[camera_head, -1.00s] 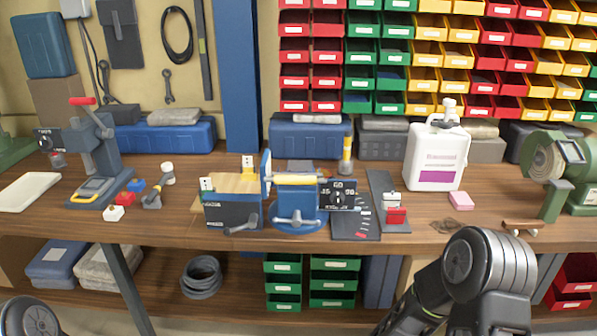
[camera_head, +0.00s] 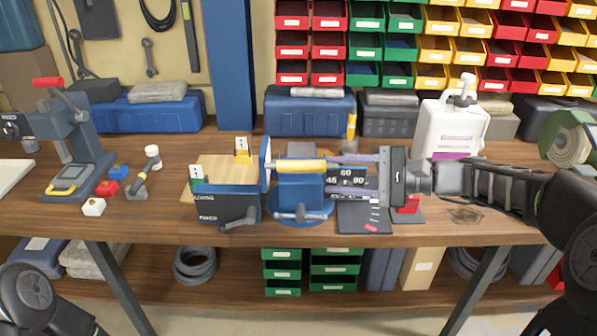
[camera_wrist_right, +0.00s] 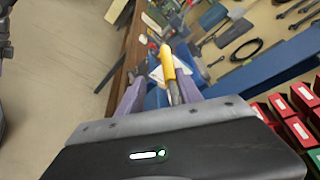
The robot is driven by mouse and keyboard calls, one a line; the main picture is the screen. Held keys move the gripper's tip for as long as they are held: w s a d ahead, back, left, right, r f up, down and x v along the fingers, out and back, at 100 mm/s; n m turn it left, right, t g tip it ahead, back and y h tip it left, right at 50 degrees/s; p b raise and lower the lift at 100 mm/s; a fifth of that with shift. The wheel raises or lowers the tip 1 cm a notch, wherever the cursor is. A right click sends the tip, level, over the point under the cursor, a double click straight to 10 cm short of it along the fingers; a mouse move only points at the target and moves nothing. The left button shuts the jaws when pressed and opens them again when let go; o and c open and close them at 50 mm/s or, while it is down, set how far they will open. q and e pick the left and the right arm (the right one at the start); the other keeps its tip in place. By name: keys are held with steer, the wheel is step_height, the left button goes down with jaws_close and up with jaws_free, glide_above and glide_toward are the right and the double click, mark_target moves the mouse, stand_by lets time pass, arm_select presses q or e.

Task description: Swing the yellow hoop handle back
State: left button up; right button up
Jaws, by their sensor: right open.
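The yellow handle (camera_head: 300,166) lies as a level bar across the top of the blue vise-like stand (camera_head: 300,190); whether it forms a hoop cannot be told. My right gripper (camera_head: 332,174) comes in from the right, with its two purple-grey fingers apart and pointing left at the handle's right end. In the right wrist view, the yellow handle (camera_wrist_right: 168,66) shows between the open fingers (camera_wrist_right: 158,64); contact cannot be told. My left gripper is out of view; only part of my left arm shows at the lower left.
A dial panel (camera_head: 347,178) stands behind the fingers, partly hidden. A dark box (camera_head: 225,205) is left of the stand. A white canister (camera_head: 450,128) stands behind my right forearm. A press with a yellow loop (camera_head: 62,188) at its base is at the left.

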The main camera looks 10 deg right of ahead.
mark_target(301, 166)
steer(key=p+x, duration=0.1)
steer(key=x, duration=0.6)
steer(key=shift+w+f, duration=0.15)
steer(key=shift+c, duration=0.4)
jaws_close()
stand_by(1.2)
